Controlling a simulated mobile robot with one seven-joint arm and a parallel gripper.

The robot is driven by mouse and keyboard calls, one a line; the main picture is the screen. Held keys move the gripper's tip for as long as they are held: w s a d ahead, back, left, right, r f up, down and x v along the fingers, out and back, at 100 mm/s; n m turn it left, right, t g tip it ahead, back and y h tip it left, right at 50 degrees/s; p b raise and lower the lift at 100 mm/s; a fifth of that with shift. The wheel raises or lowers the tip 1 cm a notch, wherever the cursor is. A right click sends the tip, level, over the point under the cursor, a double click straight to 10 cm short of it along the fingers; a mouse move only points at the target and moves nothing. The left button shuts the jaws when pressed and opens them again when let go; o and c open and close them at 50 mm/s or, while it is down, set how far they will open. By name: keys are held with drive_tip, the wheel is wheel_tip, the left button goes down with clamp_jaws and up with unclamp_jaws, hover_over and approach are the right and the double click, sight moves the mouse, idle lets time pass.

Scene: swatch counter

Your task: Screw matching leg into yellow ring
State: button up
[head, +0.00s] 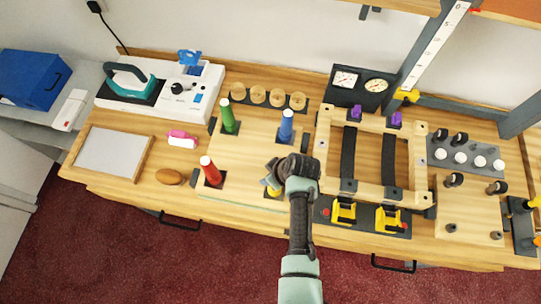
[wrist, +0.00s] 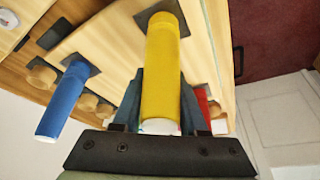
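A yellow leg (wrist: 162,75) lies between the two fingers of my gripper (wrist: 162,92) in the wrist view, and the fingers look closed against its sides. Its far end meets a dark square plate (wrist: 186,12) on the tabletop panel; I cannot tell how deep it sits. In the head view my gripper (head: 273,182) is over the panel's front right corner and hides most of the leg. A green leg (head: 228,117), a blue leg (head: 286,126) and a red leg (head: 210,171) stand upright on dark plates at the other corners. No yellow ring shows clearly.
Right of my gripper stands a wooden frame with yellow clamps (head: 344,211). Behind the panel is a row of wooden knobs (head: 257,95). A pink eraser-like block (head: 182,139), a brown oval (head: 169,177) and a white tray (head: 112,152) lie left.

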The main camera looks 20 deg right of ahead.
drive_tip(key=shift+d, duration=0.1)
clamp_jaws()
drive_tip(key=shift+d+r+m+h+p, duration=0.15)
drive_tip(key=shift+m+h+p, duration=0.35)
drive_tip(key=shift+m, duration=0.4)
drive_tip(key=m+h+p, duration=0.1)
drive_tip(key=m, duration=0.1)
drive_tip(key=d+m, duration=0.1)
drive_tip(key=m, duration=0.2)
drive_tip(key=shift+s+h+p, duration=0.1)
drive_tip(key=shift+h+p, duration=0.25)
drive_tip(key=shift+h, duration=0.05)
drive_tip(key=m, duration=0.1)
drive_tip(key=m+h, duration=0.1)
drive_tip(key=m, duration=0.2)
drive_tip(key=shift+s+d+f+g, duration=0.15)
drive_tip(key=shift+d+f+g, duration=0.1)
drive_tip(key=shift+g, duration=0.05)
drive_tip(key=m, duration=0.1)
drive_tip(key=m+h+b, duration=0.1)
drive_tip(key=m, duration=0.1)
drive_tip(key=shift+s+d+f+g, duration=0.1)
drive_tip(key=shift+d+g, duration=0.1)
drive_tip(key=shift+g, duration=0.1)
drive_tip(key=shift+d+m+h, duration=0.1)
drive_tip(key=shift+m+h, duration=0.2)
drive_tip(key=shift+m, duration=0.3)
drive_tip(key=o, duration=0.8)
unclamp_jaws()
drive_tip(key=shift+d, duration=0.1)
